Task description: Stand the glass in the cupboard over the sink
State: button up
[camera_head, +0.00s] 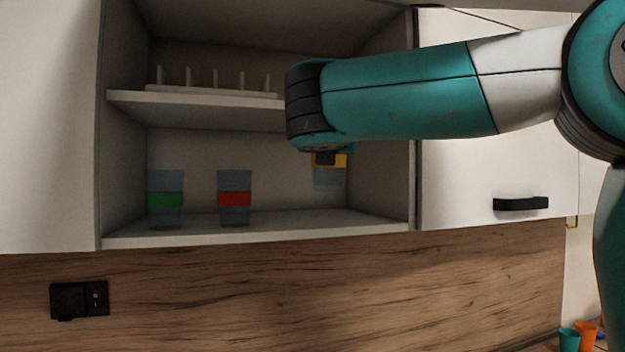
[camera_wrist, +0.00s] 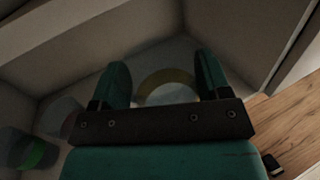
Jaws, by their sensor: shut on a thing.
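A clear glass with a yellow band (camera_head: 328,178) is held in my gripper (camera_head: 327,157) inside the open cupboard, on the right of the lower compartment. In the head view its base looks a little above the cupboard floor (camera_head: 300,222). In the wrist view the glass's yellow band (camera_wrist: 166,77) shows between the two fingers of my gripper (camera_wrist: 163,82), which are shut on it. My arm hides part of the cupboard's right side and the top of the glass.
A glass with a green band (camera_head: 165,199) and a glass with a red band (camera_head: 234,198) stand to the left on the same floor. A shelf (camera_head: 200,101) above carries a white pegged rack (camera_head: 215,90). A closed door with a black handle (camera_head: 521,203) is at the right.

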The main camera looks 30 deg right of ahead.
jog(key=w+d+p, duration=0.2)
jog(key=w, duration=0.6)
jog(key=f, duration=0.4)
jog(key=f+p, duration=0.1)
jog(key=f, duration=0.2)
jog(key=shift+a, duration=0.25)
jog(key=shift+f, duration=0.15)
jog(key=o, duration=1.1)
